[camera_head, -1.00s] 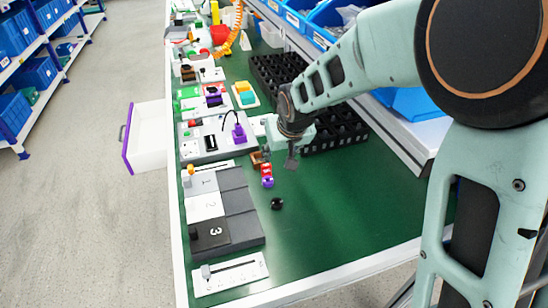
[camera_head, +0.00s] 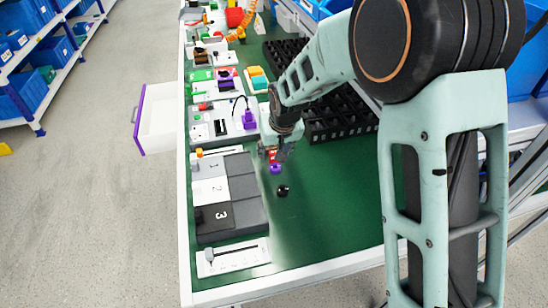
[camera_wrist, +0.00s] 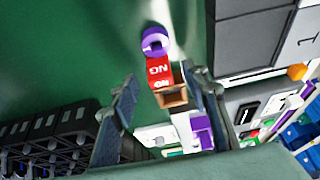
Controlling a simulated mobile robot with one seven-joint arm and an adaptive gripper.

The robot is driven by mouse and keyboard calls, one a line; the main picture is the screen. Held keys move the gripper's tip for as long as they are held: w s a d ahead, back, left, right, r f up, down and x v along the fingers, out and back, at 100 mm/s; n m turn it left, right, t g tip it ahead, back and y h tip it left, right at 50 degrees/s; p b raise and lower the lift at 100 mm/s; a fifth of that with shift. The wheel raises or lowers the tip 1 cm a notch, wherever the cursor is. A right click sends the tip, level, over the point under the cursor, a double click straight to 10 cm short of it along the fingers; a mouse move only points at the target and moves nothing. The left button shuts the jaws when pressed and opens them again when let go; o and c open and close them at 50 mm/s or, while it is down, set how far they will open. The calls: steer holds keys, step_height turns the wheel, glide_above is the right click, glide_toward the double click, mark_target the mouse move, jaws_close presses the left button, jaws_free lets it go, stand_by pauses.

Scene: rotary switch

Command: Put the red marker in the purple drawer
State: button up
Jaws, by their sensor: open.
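The red marker (camera_wrist: 158,72), a red block lettered "NG", shows in the wrist view between my open fingers, with a purple ring (camera_wrist: 155,41) at one end and a brown open box (camera_wrist: 173,98) at the other. My gripper (camera_wrist: 160,82) has a finger on each side, and I cannot tell whether either touches. In the head view my gripper (camera_head: 272,148) partly covers the red marker (camera_head: 271,156); the purple ring (camera_head: 276,168) shows just below it. The purple drawer (camera_head: 141,119) stands pulled out on the left, white inside, and looks empty.
Grey numbered panels (camera_head: 219,217) lie left of the marker, and a black knob (camera_head: 283,190) lies just below it. A black bin rack (camera_head: 340,115) stands to the right. Green table (camera_head: 335,220) is clear at lower right.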

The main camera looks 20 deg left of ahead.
steer(key=shift+x, duration=1.25)
steer(key=shift+c, duration=0.6)
steer(key=c, duration=1)
steer(key=shift+r, duration=0.1)
